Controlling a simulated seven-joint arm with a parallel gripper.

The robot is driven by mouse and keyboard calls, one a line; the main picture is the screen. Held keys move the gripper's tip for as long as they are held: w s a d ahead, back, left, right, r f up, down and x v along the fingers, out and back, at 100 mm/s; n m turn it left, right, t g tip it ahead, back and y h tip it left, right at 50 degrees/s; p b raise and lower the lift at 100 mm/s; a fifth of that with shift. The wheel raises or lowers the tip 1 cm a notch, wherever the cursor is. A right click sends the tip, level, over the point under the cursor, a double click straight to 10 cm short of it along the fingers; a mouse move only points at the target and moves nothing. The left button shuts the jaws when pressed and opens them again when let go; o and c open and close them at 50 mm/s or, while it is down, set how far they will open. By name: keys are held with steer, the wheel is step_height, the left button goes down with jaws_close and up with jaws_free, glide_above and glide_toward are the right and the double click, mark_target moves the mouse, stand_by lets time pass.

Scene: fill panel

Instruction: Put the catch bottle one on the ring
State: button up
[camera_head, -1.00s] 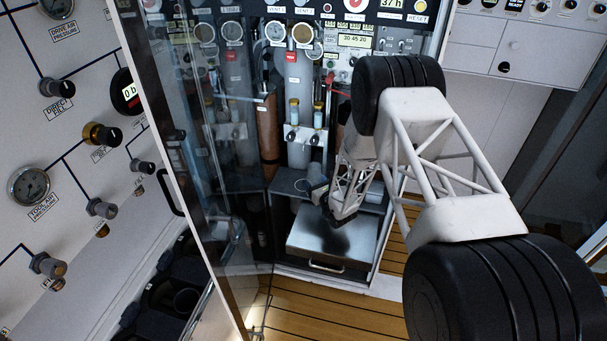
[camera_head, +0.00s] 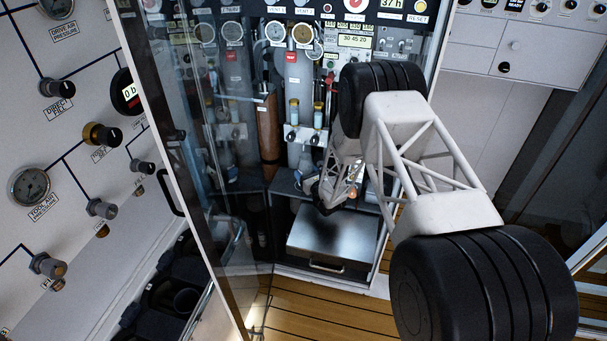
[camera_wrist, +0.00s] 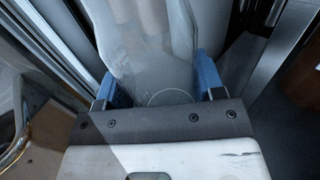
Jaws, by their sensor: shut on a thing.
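The catch bottle (camera_wrist: 150,45) is clear and stands between the blue fingertips of my gripper (camera_wrist: 158,85) in the wrist view. My gripper is shut on it. In the head view my gripper (camera_head: 325,195) is inside the open cabinet, just above the back of the steel tray.
The steel tray (camera_head: 325,235) with a front handle lies below my gripper. A glass door (camera_head: 215,200) stands at the left of the cabinet. A brown cylinder (camera_head: 268,135) and gauges fill the cabinet's back. A valve panel (camera_head: 70,150) is at far left.

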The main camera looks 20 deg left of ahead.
steer(key=shift+w+a, duration=0.5)
steer(key=shift+w+a+f, duration=0.1)
steer(key=shift+f, duration=0.7)
steer(key=shift+f, duration=0.1)
steer(key=o, duration=0.9)
steer(key=shift+o, duration=0.2)
steer(key=shift+s+d, duration=0.25)
steer(key=v, duration=1.1)
steer(key=shift+s+d, duration=0.1)
